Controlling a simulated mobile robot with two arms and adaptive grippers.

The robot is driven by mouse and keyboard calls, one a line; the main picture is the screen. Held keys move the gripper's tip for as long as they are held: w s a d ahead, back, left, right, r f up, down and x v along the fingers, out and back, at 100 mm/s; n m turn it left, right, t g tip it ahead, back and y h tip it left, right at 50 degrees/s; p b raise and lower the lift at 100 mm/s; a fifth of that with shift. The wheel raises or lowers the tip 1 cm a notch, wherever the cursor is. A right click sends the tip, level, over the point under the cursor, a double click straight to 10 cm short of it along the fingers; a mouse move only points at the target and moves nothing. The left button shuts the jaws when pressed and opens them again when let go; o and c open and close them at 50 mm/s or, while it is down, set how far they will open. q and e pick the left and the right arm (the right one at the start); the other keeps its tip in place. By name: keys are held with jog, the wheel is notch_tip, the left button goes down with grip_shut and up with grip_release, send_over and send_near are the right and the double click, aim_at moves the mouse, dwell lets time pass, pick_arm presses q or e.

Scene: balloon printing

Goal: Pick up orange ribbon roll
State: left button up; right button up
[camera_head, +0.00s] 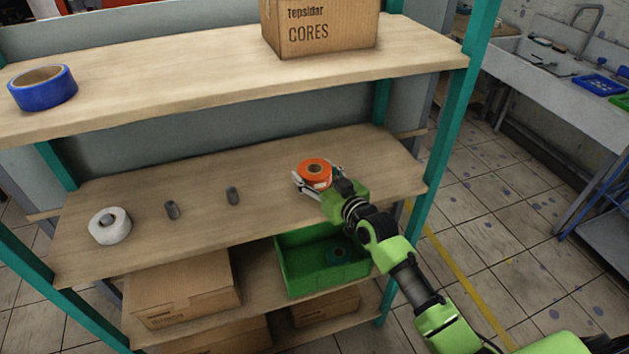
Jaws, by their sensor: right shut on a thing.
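The orange ribbon roll (315,170) is at the right part of the middle shelf (265,215), with its round core facing up. My right gripper (313,182) reaches in from the lower right and is shut on the roll, with its fingers around the roll's sides. I cannot tell whether the roll touches the shelf or is slightly above it. My left gripper is not in view.
The upper shelf (190,80) holds blue tape (43,88) and a cardboard box (320,28). Below are a green crate (300,275) and cardboard boxes (185,290). Teal posts (445,130) frame the rack.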

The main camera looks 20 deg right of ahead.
jog(key=s+a+r+b, duration=0.2)
jog(key=s+a+r, duration=0.1)
jog(key=s+r, duration=0.7)
jog(key=v, duration=0.3)
jog(key=shift+s+a, duration=0.4)
jog(key=shift+a, duration=0.05)
jog(key=shift+r, duration=0.1)
